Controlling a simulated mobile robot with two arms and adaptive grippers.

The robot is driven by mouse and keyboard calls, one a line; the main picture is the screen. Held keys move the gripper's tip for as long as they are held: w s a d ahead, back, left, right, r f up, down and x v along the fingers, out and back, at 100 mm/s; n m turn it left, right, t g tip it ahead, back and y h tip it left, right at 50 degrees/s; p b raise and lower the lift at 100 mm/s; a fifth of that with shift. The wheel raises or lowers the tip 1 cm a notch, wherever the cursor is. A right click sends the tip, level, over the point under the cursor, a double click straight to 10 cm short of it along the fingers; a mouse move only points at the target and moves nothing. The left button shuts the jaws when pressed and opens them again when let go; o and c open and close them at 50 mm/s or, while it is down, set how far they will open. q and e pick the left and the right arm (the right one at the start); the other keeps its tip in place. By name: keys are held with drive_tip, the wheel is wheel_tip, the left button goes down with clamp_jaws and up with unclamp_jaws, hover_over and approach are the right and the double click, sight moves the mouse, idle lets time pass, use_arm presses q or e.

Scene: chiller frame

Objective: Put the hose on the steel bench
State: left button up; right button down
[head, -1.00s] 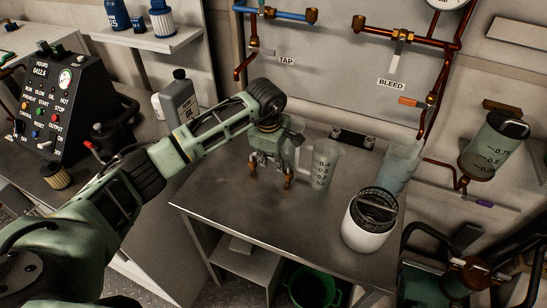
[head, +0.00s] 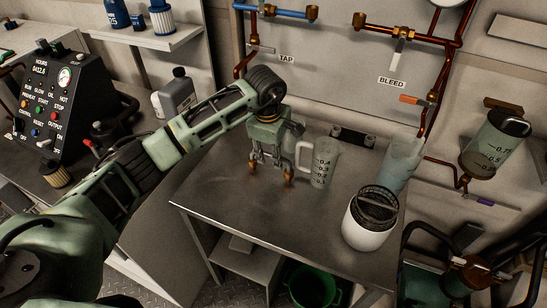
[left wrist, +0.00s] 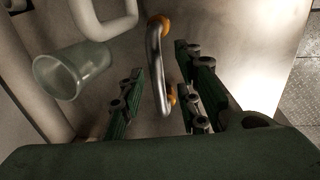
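The hose, a short bent grey tube with brass-coloured ends, shows in the left wrist view (left wrist: 156,68) between my left gripper's fingers (left wrist: 160,95). In the head view one brass end of the hose (head: 287,182) shows low at the steel bench (head: 235,208), towards its back left. My left gripper (head: 270,168) points down over the hose there. Its fingers are apart, with a visible gap on each side of the tube in the wrist view. The hose appears to rest on the bench, though the gripper partly hides it. My right gripper is not seen.
A clear measuring jug (head: 324,164) stands just right of my left gripper. A white canister with a dark lid (head: 369,222) and a translucent container (head: 402,160) stand farther right. A grey bottle (head: 180,97) is left. The bench's front left is clear.

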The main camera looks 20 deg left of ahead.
use_arm(q)
wheel_tip(320, 180, up, 9)
drive_tip(key=s+b, duration=0.1)
drive_tip(key=shift+s+r, duration=0.2)
drive_tip(key=shift+s, duration=0.1)
drive_tip(key=shift+f, duration=0.1)
